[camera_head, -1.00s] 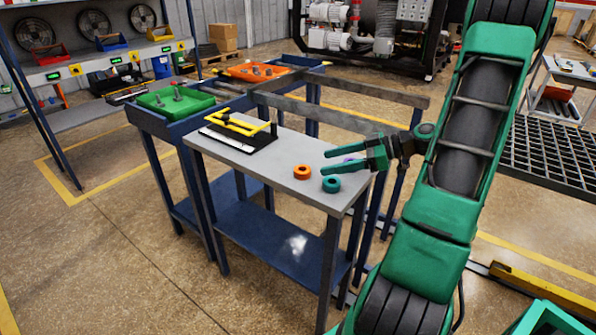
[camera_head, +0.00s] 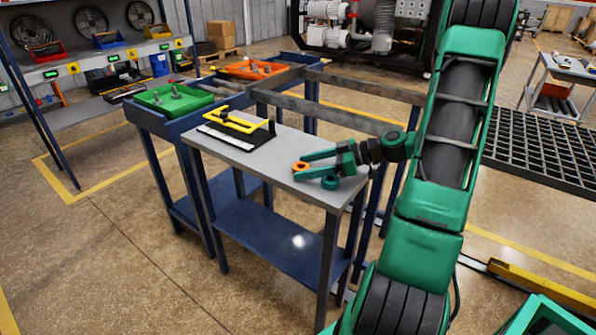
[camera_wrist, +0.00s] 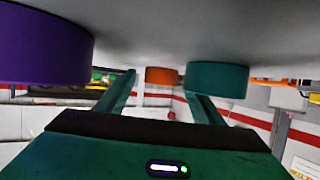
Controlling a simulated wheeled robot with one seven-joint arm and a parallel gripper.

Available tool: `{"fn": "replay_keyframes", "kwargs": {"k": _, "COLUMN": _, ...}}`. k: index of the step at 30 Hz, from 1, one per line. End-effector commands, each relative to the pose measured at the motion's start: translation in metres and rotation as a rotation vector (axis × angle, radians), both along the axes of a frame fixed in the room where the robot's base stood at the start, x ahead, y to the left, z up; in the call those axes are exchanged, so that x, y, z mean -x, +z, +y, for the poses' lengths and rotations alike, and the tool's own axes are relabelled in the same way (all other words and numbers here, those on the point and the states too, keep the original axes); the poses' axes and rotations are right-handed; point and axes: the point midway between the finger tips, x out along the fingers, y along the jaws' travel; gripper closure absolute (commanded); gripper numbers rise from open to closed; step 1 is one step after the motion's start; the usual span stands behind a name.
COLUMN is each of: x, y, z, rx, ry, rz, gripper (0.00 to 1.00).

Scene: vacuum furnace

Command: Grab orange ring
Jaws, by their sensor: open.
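The orange ring (camera_head: 300,166) lies on the grey table top (camera_head: 258,165) near its right front edge. My gripper (camera_head: 301,167) is open, low over the table, with its fingertips at the orange ring. In the wrist view the orange ring (camera_wrist: 161,76) shows ahead, between the two fingers (camera_wrist: 163,88); whether a finger touches it I cannot tell. A teal ring (camera_head: 330,184) lies beside the lower finger, and in the wrist view this teal ring (camera_wrist: 217,78) is close to the right finger. A purple ring (camera_wrist: 45,45) is near at left in the wrist view, hidden in the head view.
A black fixture with a yellow handle (camera_head: 237,127) stands on the table's far left part. A green tray (camera_head: 174,97) and an orange tray (camera_head: 252,69) sit on the blue bench behind. Metal rails (camera_head: 345,112) run behind the table.

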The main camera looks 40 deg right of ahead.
Motion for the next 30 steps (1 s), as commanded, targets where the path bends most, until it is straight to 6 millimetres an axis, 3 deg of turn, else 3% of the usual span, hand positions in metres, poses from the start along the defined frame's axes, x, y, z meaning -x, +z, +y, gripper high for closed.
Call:
{"fn": "replay_keyframes", "kwargs": {"k": 2, "x": 0.0, "y": 0.0, "z": 0.0, "rx": 0.0, "ry": 0.0, "rz": 0.0, "gripper": 0.41}}
{"fn": "replay_keyframes", "kwargs": {"k": 8, "x": 0.0, "y": 0.0, "z": 0.0, "rx": 0.0, "ry": 0.0, "rz": 0.0, "gripper": 0.89}}
{"fn": "replay_keyframes", "kwargs": {"k": 20, "x": 0.0, "y": 0.005, "z": 0.0, "rx": 0.001, "ry": 0.0, "rz": -0.001, "gripper": 0.91}}
{"fn": "replay_keyframes", "kwargs": {"k": 26, "x": -0.001, "y": 0.024, "z": 0.001, "rx": 0.002, "ry": 0.002, "rz": -0.002, "gripper": 0.91}}
{"fn": "replay_keyframes", "kwargs": {"k": 30, "x": 0.002, "y": 0.047, "z": 0.008, "rx": 0.003, "ry": 0.003, "rz": -0.001, "gripper": 0.91}}
